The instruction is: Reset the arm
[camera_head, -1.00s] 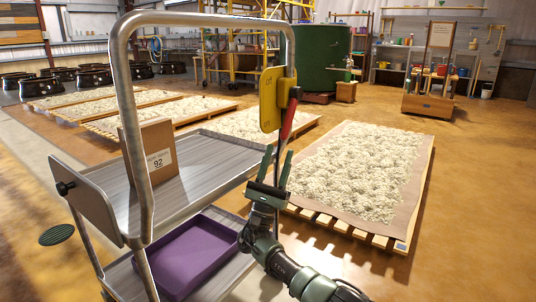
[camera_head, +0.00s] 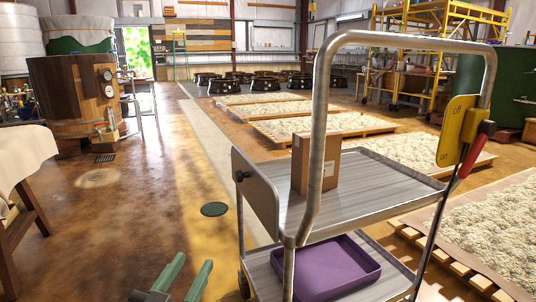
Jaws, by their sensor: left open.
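My left gripper (camera_head: 194,260) shows at the bottom of the head view, left of the trolley. Its two green fingers stand apart with nothing between them, above the brown floor. Most of its arm is out of the picture. My right gripper is not in view.
A metal trolley (camera_head: 398,190) stands close on the right, with a cardboard box (camera_head: 331,165) on its upper shelf and a purple tray (camera_head: 328,270) below. A table (camera_head: 28,200) is at the left edge. Wooden barrel (camera_head: 62,105) stands behind. Floor between them is clear.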

